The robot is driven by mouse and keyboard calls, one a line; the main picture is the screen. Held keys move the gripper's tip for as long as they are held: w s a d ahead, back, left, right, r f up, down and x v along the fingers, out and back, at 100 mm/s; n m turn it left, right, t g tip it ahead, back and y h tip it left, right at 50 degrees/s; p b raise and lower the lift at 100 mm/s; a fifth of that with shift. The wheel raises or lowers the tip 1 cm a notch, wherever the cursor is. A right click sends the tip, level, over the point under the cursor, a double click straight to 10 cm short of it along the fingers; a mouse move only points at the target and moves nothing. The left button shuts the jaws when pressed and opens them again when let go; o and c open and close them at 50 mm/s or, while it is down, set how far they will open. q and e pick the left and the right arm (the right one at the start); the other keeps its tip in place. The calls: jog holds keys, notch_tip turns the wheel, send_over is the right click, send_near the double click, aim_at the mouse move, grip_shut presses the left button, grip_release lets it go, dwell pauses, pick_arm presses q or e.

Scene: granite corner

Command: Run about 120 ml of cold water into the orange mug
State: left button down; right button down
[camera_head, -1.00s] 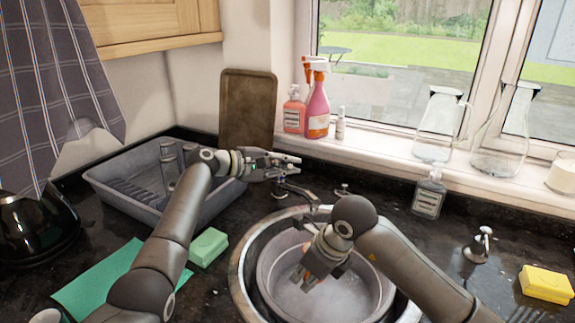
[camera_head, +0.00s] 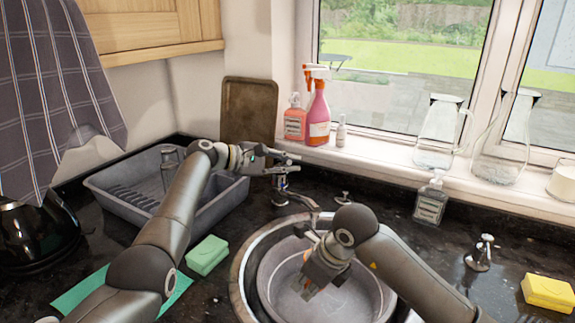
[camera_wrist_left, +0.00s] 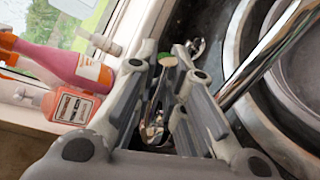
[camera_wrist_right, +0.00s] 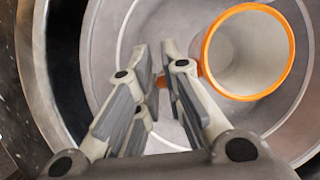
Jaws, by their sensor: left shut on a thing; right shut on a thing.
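The orange mug (camera_wrist_right: 245,55) is in the basin, its round orange rim facing the right wrist camera. No water can be made out in it. My right gripper (camera_wrist_right: 160,85) is shut on its handle (camera_wrist_right: 191,79); in the head view this gripper (camera_head: 312,284) hides most of the mug. My left gripper (camera_head: 294,163) is shut at the tap handle, behind the sink. No stream of water can be made out.
A grey basin (camera_head: 381,290) stands in the round sink. A grey dish rack (camera_head: 105,188) is at the left. A soap dispenser (camera_head: 430,203) and a second chrome fitting (camera_head: 484,252) stand right. Bottles (camera_head: 317,115) and glass jugs (camera_head: 439,133) line the windowsill.

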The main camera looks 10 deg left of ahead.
pick_arm(q)
jog(key=c, duration=1.5)
grip_release()
jog(key=shift+a, duration=0.1)
jog(key=v, duration=1.2)
jog(key=shift+w, duration=0.1)
